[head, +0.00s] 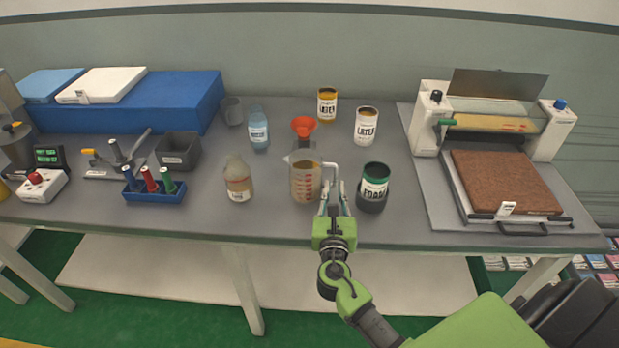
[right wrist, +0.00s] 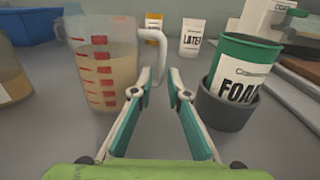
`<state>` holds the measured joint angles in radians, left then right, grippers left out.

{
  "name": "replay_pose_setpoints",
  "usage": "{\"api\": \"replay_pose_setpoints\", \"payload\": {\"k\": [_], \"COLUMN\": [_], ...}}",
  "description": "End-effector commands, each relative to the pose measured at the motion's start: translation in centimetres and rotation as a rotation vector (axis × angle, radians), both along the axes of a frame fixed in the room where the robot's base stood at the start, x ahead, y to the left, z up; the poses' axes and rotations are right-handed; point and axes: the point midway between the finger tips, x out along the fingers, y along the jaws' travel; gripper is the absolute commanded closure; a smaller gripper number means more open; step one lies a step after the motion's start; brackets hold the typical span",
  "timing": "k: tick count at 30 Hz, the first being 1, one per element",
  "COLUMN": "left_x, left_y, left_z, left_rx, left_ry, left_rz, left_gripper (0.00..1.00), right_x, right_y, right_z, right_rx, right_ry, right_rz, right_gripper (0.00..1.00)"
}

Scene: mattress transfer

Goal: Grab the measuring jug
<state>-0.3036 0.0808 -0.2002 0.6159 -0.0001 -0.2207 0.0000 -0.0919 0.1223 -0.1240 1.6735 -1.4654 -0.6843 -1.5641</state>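The measuring jug (head: 305,184) stands upright on the grey table near its front edge, with tan liquid inside and red markings. Its white handle points right. In the right wrist view the jug (right wrist: 103,65) is at the left, its handle (right wrist: 155,50) just beyond my fingers. My right gripper (head: 335,186) is open, its fingers pointing away over the table beside the handle. I cannot tell whether a finger touches the handle. My left gripper is not in view.
The green foam can (head: 373,187) stands close to the right of my right gripper. A tan bottle (head: 238,180) stands left of the jug. A roller machine (head: 490,125) fills the right.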

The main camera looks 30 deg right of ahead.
Motion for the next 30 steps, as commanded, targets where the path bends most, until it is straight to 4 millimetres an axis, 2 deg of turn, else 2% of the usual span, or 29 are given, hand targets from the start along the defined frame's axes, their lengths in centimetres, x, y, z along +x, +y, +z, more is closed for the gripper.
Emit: {"api": "replay_pose_setpoints", "payload": {"k": [6, 9, 17, 19, 30], "left_x": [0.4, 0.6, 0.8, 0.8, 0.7], "left_y": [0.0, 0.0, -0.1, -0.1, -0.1], "left_z": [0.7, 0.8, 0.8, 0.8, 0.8], "left_rx": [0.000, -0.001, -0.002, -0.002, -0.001], "left_ry": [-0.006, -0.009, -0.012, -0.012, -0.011], "left_rz": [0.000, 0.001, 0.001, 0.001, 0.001], "left_gripper": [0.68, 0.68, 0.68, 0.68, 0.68], "right_x": [2.8, 3.6, 3.8, 3.8, 3.8], "right_y": [-1.8, -2.3, -2.4, -2.4, -2.4], "right_z": [-0.2, -0.3, -0.4, -0.4, -0.2], "right_rx": [-0.003, -0.001, 0.000, 0.000, -0.002], "right_ry": [-0.001, 0.000, 0.001, 0.001, -0.003], "right_rz": [-0.001, -0.001, -0.001, -0.001, -0.001], "right_gripper": [0.84, 0.84, 0.84, 1.00, 1.00]}}
